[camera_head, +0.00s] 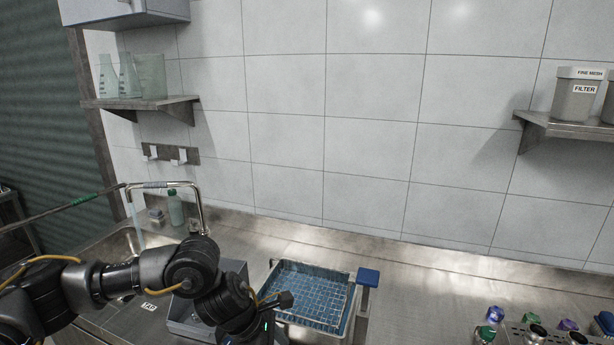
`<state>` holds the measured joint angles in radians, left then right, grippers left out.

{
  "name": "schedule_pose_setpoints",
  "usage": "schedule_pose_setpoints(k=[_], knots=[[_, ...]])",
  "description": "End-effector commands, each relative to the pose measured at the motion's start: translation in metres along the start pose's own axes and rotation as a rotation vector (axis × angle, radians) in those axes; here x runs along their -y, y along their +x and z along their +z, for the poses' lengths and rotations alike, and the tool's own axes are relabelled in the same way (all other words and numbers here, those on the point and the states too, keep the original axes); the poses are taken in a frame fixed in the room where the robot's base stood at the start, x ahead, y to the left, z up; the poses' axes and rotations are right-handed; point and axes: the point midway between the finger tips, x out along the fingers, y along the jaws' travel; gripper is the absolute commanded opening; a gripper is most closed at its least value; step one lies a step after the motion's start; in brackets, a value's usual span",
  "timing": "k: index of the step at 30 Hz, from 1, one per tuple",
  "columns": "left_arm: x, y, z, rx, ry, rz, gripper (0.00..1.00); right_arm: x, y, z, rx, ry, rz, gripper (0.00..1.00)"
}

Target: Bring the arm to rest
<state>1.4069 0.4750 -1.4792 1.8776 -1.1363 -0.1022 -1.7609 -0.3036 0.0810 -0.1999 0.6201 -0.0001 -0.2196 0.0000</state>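My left arm comes in from the left and bends over the counter in the head view. Its gripper end (270,318) is low in the picture, beside and partly in front of a blue mesh-lined tray (310,290). The bottom edge cuts it off, and I cannot tell whether its fingers are open or shut, or whether it holds anything. My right arm and gripper are not in view.
A sink with a faucet (201,205) and a green bottle (176,207) is at left. A thin rod (60,207) with a green band crosses there. A rack of colored-cap vials (535,333) stands at lower right. Wall shelves hold glassware (150,75) and a filter canister (577,95).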

Motion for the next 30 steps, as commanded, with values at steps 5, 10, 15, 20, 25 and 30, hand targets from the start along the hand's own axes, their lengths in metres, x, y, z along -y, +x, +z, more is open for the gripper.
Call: schedule_pose_setpoints(k=[5, 10, 15, 20, 25, 30], knots=[[0.050, 0.048, 0.077, 0.346, -0.402, -0.025, 0.61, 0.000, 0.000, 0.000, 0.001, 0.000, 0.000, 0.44], [0.066, 0.047, 0.119, 0.643, -0.951, -0.081, 0.61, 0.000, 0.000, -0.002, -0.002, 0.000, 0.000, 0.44], [0.057, 0.035, 0.104, 0.872, -1.618, -0.152, 0.61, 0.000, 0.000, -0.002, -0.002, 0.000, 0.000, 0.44], [0.053, 0.033, 0.032, 1.019, -2.320, -0.186, 0.61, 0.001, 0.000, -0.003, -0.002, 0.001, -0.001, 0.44], [0.090, 0.043, -0.080, -1.022, 2.823, 0.107, 0.61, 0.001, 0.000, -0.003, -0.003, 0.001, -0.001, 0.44], [0.144, 0.049, -0.160, -0.781, 2.394, -0.029, 0.61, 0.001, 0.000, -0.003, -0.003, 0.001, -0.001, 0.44]])
